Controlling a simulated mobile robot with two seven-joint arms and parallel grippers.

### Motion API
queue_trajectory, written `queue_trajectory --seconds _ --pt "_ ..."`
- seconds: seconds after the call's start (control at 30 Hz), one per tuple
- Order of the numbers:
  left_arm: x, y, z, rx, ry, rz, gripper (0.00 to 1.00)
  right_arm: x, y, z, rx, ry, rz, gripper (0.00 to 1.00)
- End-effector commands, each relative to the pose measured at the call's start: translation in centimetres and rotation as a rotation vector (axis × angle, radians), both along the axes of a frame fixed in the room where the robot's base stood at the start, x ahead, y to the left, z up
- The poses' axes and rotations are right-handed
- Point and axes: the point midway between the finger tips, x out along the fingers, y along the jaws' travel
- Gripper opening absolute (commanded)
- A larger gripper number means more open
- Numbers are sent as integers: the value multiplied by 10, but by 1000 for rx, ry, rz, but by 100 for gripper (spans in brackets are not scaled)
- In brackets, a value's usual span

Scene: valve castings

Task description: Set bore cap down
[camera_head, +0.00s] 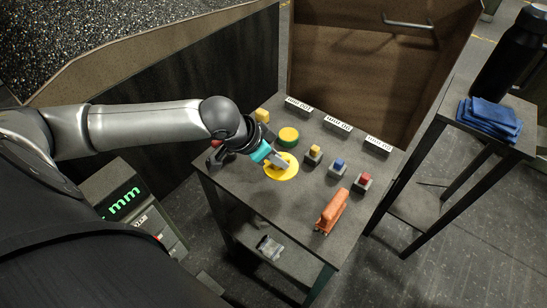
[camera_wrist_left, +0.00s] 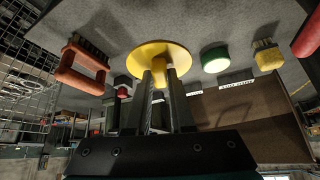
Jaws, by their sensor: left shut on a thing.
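The bore cap is a yellow disc (camera_head: 290,172) with a small yellow grip, over the near left part of the grey table (camera_head: 305,205). My left gripper (camera_head: 276,160) is above the disc. In the left wrist view the fingers (camera_wrist_left: 158,75) are shut on the grip, and the wide yellow disc (camera_wrist_left: 150,51) lies beyond them, facing the table top. I cannot tell whether the disc touches the table. The fingers partly hide the disc and its grip. My right gripper is not in view.
Small blocks with yellow (camera_head: 315,150), blue (camera_head: 339,164) and red (camera_head: 364,179) tops stand to the right. An orange-handled brush (camera_head: 331,212) lies near the front right. The front middle is clear.

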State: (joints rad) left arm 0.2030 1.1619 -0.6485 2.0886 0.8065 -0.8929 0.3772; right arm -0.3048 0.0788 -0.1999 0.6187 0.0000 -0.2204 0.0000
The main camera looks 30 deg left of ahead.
Motion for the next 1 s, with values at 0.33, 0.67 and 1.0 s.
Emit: queue_trajectory --seconds 0.33,0.67,1.0 --pt "-3 10 -8 -1 -3 -33 0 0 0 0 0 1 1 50" --pt "-4 9 -5 -4 -3 -31 0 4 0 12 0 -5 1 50" --pt "-4 9 -45 -4 -4 -31 0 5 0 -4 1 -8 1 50"
